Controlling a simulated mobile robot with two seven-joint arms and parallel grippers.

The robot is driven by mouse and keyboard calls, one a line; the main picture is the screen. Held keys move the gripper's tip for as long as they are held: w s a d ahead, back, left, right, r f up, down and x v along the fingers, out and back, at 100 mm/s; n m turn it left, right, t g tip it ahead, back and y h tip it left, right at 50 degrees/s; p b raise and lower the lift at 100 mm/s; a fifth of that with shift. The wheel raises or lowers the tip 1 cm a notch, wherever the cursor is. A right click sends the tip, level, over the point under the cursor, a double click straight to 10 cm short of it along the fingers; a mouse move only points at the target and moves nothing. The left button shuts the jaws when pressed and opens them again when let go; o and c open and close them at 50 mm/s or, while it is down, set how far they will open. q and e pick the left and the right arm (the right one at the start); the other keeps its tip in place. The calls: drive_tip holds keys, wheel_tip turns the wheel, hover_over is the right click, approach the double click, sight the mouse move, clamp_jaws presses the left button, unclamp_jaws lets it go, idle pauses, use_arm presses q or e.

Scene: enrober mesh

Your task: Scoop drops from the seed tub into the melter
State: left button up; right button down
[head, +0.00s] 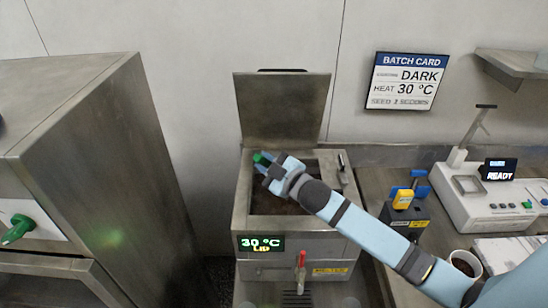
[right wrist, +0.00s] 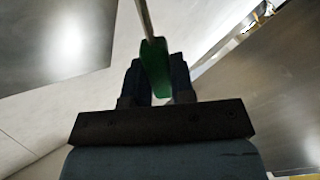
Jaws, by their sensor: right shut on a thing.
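The melter (head: 305,240) is a steel box in the middle of the head view. Its lid (head: 283,108) stands open against the wall, and dark brown matter shows inside. Its display reads 30 °C and LID. My right gripper (head: 266,162) is over the melter's opening, shut on the green handle (head: 258,157) of a tool. In the right wrist view, the green handle (right wrist: 154,65) sits between the fingers, with a thin metal shaft running up; its far end is out of view. A white tub (head: 466,263) with brown contents, seemingly the seed tub, stands at lower right beside my arm. My left gripper is not in view.
A steel cabinet (head: 75,110) with a green knob stands at left. Right of the melter are a dark holder (head: 407,222) with blue and yellow tools and a white device (head: 490,200) reading READY. A red-handled tap (head: 301,260) is on the melter's front.

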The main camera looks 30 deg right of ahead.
drive_tip(key=a+f+n+b, duration=0.3)
drive_tip(key=f+n+b, duration=0.2)
drive_tip(key=f+n, duration=0.2)
drive_tip(key=shift+s+a+f+n, duration=0.3)
drive_tip(key=shift+s+f+n, duration=0.1)
drive_tip(key=shift+n, duration=0.6)
